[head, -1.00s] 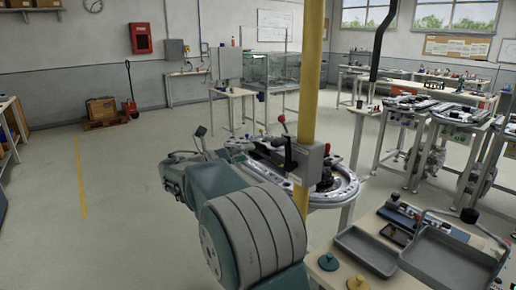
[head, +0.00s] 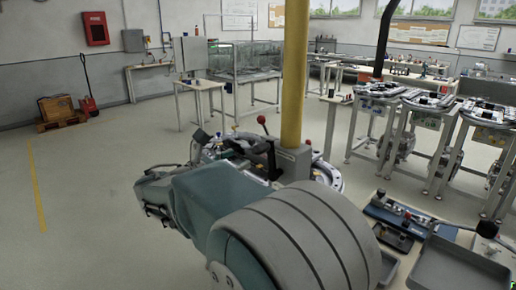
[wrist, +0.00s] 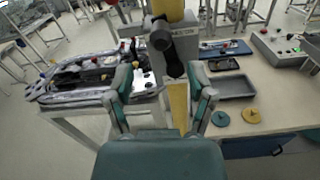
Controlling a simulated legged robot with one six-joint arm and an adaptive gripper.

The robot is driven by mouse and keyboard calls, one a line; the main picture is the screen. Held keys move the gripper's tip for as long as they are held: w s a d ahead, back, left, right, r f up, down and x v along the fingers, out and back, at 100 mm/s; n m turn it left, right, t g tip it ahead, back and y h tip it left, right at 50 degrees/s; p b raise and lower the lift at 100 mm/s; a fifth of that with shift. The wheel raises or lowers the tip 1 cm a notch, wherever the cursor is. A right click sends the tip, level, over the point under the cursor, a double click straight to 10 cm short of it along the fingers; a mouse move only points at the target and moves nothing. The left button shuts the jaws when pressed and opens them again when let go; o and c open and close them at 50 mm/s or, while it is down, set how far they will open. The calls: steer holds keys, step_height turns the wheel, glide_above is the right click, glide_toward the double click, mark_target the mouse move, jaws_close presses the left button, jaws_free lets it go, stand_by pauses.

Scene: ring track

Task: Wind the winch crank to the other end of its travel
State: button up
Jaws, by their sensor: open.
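A grey winch box (head: 293,160) is mounted on a yellow post (head: 296,70). Its dark crank (head: 258,148) reaches out to the left of the box in the head view. In the wrist view the black crank (wrist: 162,40) stands in front of the yellow post, its lower end pointing down between and beyond my finger tips. My gripper (wrist: 160,72) is open, with one teal-and-grey finger on each side of the post's line and nothing visibly held. I cannot tell whether a finger touches the crank. In the head view my own arm hides most of the gripper.
A ring track table (wrist: 85,78) stands left of the post in the wrist view. A bench at right bears a grey tray (wrist: 232,87) and two discs, one yellow (wrist: 251,115). A red-knobbed lever (head: 263,121) rises near the winch. Open floor lies left in the head view.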

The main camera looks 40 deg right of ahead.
mark_target(253, 152)
steer(key=d, duration=0.8)
steer(key=shift+w+d, duration=0.25)
steer(key=shift+w, duration=0.1)
steer(key=shift+a, duration=0.1)
steer(key=shift+a, duration=0.1)
jaws_close()
